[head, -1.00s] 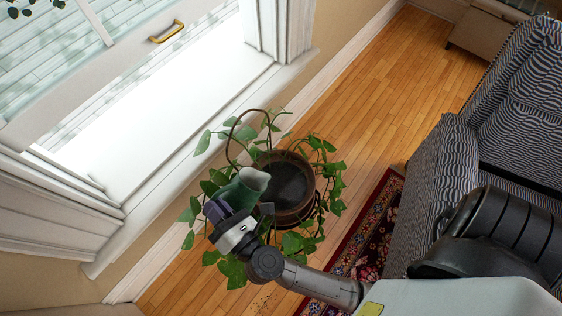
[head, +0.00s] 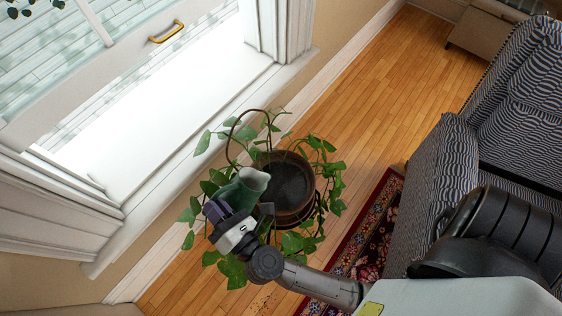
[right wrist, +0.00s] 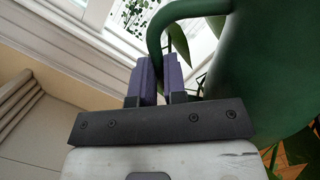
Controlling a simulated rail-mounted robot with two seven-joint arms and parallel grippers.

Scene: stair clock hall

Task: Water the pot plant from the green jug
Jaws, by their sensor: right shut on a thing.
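The green jug (head: 240,191) is held by my right gripper (head: 219,212) beside the pot plant. In the right wrist view my gripper's purple fingers (right wrist: 157,80) are closed around the jug's handle, and the green jug body (right wrist: 270,70) fills the right side. The jug's pale spout points towards the plant's pot. The pot plant (head: 285,192) has a brown round pot with dark soil and trailing green leaves around it. The jug's mouth is at the pot's left edge, seen from above. I cannot make out any water. My left gripper is not in view.
A white window sill (head: 160,130) and open window lie to the left. A striped armchair (head: 440,190) stands at the right, beside a patterned red rug (head: 372,225). Wooden floor (head: 365,110) is clear behind the plant. Small dark specks lie on the floor near my arm.

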